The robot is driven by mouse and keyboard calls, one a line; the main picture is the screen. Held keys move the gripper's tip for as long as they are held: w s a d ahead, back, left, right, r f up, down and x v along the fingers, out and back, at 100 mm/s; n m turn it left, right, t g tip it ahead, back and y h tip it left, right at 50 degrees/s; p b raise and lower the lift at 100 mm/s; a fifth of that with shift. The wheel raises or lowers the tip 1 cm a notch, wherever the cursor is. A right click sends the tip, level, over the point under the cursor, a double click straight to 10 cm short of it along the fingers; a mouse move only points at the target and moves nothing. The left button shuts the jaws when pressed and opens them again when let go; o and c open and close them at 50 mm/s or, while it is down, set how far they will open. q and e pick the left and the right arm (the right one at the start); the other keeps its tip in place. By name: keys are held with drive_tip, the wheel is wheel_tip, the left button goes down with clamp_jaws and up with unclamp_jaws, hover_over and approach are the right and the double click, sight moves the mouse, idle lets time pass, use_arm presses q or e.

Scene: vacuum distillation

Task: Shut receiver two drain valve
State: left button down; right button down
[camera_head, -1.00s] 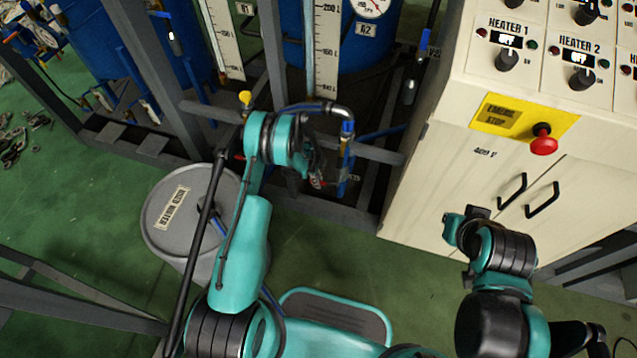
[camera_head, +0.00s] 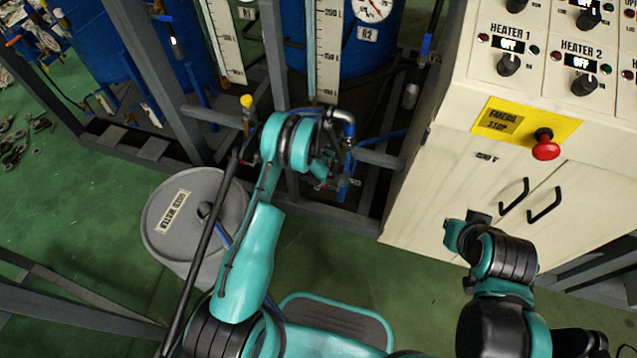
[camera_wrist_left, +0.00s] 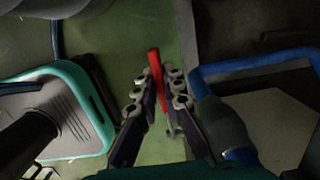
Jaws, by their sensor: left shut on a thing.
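The blue receiver tank labelled R2 (camera_head: 368,34) stands at the top centre of the head view, with a level scale at its side. Blue pipework (camera_head: 345,180) runs low in front of it. My left gripper (camera_head: 325,172) is at this pipework, partly hidden by its own wrist. In the left wrist view, a thin red lever (camera_wrist_left: 155,70) lies between the fingers of my left gripper (camera_wrist_left: 158,92), which are shut on it. The valve body under the lever is not clearly seen. My right gripper (camera_head: 468,226) is in front of the cream cabinet, its fingers turned away.
A grey used water drum (camera_head: 165,245) stands left of my left arm. The cream heater cabinet (camera_head: 450,190) with its red emergency stop button (camera_head: 546,146) stands at right. Grey frame bars (camera_head: 375,157) surround the pipework.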

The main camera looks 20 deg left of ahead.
use_arm(q)
drive_tip(key=c, duration=1.6)
unclamp_jaws()
wheel_tip(320, 180, up, 10)
drive_tip(key=shift+r, duration=0.1)
drive_tip(key=s+r+n+t, duration=0.2)
drive_tip(key=s+r+n, duration=0.25)
drive_tip(key=r, duration=0.75)
drive_tip(key=s+r+n+t, duration=0.1)
drive_tip(key=s+r+n, duration=0.35)
drive_tip(key=r, duration=0.75)
drive_tip(key=s+r+n+t, duration=0.1)
drive_tip(key=s+r+n, duration=0.1)
drive_tip(key=s, duration=0.3)
drive_tip(key=s+r+n+t+h, duration=0.1)
drive_tip(key=s+n, duration=0.3)
drive_tip(key=s, duration=0.2)
drive_tip(key=s+d+r+n+t, duration=0.1)
drive_tip(key=s+r+n+t, duration=0.1)
drive_tip(key=s, duration=0.4)
drive_tip(key=shift+d+r+n, duration=0.1)
drive_tip(key=shift+r+n, duration=0.25)
drive_tip(key=shift+n, duration=0.35)
